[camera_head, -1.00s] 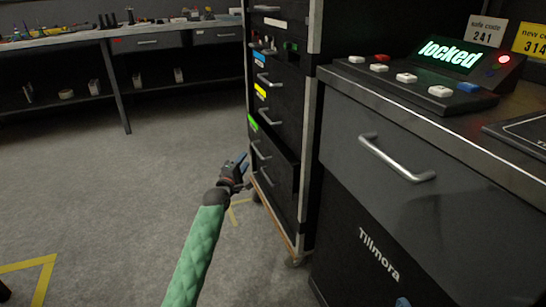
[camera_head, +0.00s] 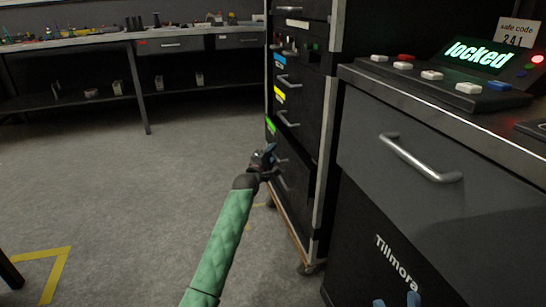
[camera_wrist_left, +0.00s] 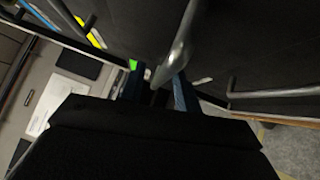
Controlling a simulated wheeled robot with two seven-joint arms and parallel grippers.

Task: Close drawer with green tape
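The drawer with green tape (camera_head: 270,126) is a black drawer low in the tall cabinet and appears to stand out a little from the cabinet face. Its green tape (camera_wrist_left: 133,65) also shows in the left wrist view. My left gripper (camera_head: 268,156) is at this drawer's front, by its metal handle. In the left wrist view its blue fingers (camera_wrist_left: 160,92) are apart, with the end of a metal handle (camera_wrist_left: 176,58) between them; contact cannot be told. My right gripper (camera_head: 396,301) shows only as two separated blue fingertips at the bottom edge.
Drawers with blue tape (camera_head: 279,61) and yellow tape (camera_head: 279,94) are above. A grey Tillmora cabinet (camera_head: 365,130) with a handle stands close on the right, carrying a keypad box reading "locked" (camera_head: 478,56). A workbench (camera_head: 100,38) is at the back left.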

